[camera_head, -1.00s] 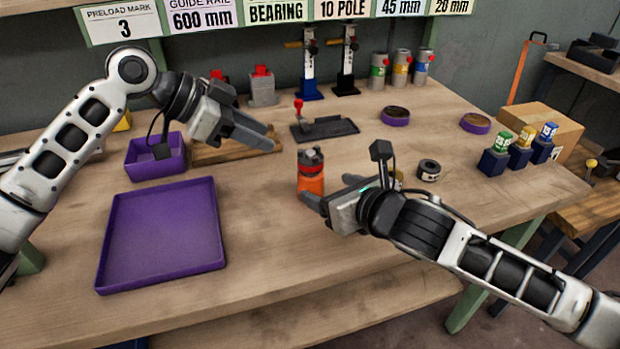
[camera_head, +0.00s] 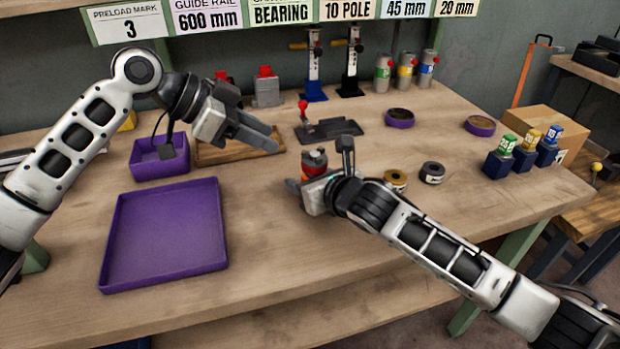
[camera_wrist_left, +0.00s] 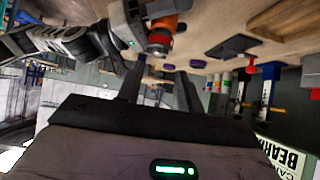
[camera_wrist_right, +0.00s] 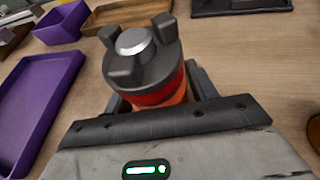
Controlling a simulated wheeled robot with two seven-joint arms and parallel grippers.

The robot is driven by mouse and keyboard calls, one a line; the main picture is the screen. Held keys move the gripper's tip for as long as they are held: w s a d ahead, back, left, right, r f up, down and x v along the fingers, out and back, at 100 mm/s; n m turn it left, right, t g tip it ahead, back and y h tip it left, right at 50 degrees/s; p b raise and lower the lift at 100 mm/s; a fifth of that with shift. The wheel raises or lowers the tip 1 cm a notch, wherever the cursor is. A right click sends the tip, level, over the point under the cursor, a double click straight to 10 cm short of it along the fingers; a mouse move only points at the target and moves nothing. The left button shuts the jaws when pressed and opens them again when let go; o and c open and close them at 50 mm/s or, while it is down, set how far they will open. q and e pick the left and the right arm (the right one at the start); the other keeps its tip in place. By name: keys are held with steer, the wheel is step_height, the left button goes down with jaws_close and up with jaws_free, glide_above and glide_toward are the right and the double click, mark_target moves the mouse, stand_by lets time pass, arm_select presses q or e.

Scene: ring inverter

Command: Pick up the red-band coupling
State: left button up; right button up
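The red-band coupling (camera_head: 314,160) has a dark jawed top, a red band and an orange lower part. It stands upright on the bench near the middle. In the right wrist view the coupling (camera_wrist_right: 145,65) fills the space before my right gripper (camera_wrist_right: 160,95), whose open fingers are on either side of its lower part; contact cannot be told. In the head view my right gripper (camera_head: 300,190) hides its base. My left gripper (camera_head: 276,140) is open and empty, above the wooden tray. The coupling also shows in the left wrist view (camera_wrist_left: 160,38).
A purple tray (camera_head: 108,255) and purple bin (camera_head: 133,165) lie left; a wooden tray (camera_head: 215,158) is behind. A black fixture (camera_head: 340,129) with a red knob, two rings (camera_head: 395,181) (camera_head: 432,172) and banded cylinders (camera_head: 405,72) stand around.

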steer(key=c, duration=0.9)
arm_select(q)
steer(key=o, duration=0.5)
steer(key=shift+o, duration=0.9)
steer(key=shift+w+d, duration=0.15)
steer(key=shift+w, duration=0.1)
step_height(320, 180, up, 3)
steer(key=m+g+y, duration=0.3)
steer(key=m+y, duration=0.3)
steer(key=m, duration=0.9)
glide_above(314, 152)
steer(key=w, duration=0.2)
steer(key=shift+s+a+f, duration=0.2)
steer(key=shift+a, duration=0.15)
step_height(314, 152, up, 4)
steer(key=s+m+y, duration=0.2)
steer(key=m+y, duration=0.2)
steer(key=m, duration=0.2)
steer(key=shift+m, duration=0.3)
steer(key=f, duration=1.2)
steer(key=shift+w+d, duration=0.25)
steer(key=shift+d, duration=0.1)
